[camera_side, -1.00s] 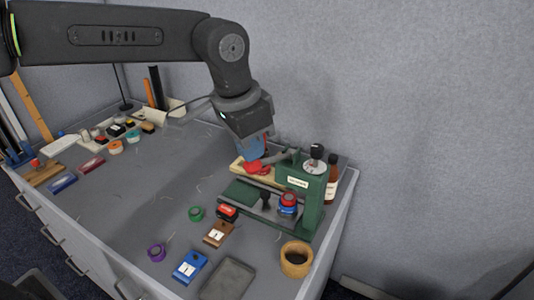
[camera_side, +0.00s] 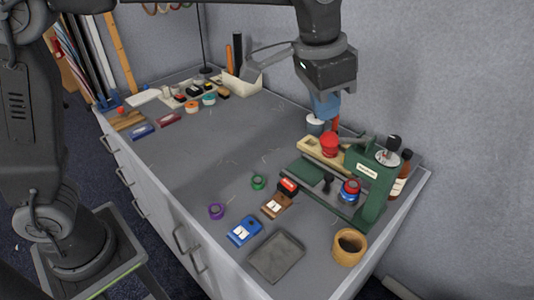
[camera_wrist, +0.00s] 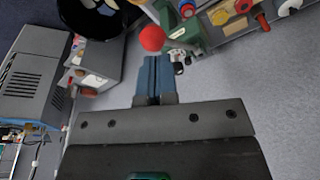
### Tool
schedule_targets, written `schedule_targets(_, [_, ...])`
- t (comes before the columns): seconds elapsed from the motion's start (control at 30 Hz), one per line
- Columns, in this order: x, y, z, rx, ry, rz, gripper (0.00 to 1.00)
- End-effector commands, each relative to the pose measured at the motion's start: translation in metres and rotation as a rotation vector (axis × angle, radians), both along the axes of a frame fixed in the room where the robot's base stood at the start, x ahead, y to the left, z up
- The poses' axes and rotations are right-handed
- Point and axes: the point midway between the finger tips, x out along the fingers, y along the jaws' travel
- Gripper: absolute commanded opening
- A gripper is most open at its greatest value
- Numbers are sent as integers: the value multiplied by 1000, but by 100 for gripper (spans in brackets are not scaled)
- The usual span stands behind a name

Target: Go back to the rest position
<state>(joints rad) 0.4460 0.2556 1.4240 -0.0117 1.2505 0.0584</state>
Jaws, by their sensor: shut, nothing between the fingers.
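My gripper (camera_side: 327,118) hangs from my raised arm above the back of the green machine (camera_side: 371,188). Its blue fingers are together with nothing between them, as the wrist view (camera_wrist: 155,72) also shows. A red rounded knob (camera_side: 329,143) stands on the pale wooden piece of the machine, below my gripper and apart from it. In the wrist view a red ball (camera_wrist: 152,38) appears just beyond the fingertips; I cannot tell its distance.
A bottle (camera_side: 401,175) stands right of the machine. A wooden cup (camera_side: 349,246), grey tray (camera_side: 276,256), blue block (camera_side: 244,231) and purple ring (camera_side: 216,211) lie near the front. The table's middle (camera_side: 215,150) is mostly clear. A wall stands close behind.

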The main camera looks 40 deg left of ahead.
Motion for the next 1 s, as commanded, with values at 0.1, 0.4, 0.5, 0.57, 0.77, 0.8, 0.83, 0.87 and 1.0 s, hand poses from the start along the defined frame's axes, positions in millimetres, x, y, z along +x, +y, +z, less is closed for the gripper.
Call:
schedule_targets(0.1, [-18,38,12,-16,-36,67,0])
schedule_targets(0.4, [-106,141,6,-54,-157,293,0])
schedule_targets(0.5, [-137,165,-9,-62,-197,364,0])
schedule_targets(0.57, [-153,176,-19,-66,-219,402,0])
schedule_targets(0.77, [-188,195,-48,-70,-265,482,0])
schedule_targets(0.8, [-191,196,-51,-71,-270,490,0])
schedule_targets(0.83, [-192,197,-53,-71,-273,494,0])
schedule_targets(0.87, [-194,198,-54,-72,-275,497,0])
schedule_targets(1.0, [-195,198,-56,-71,-275,501,0])
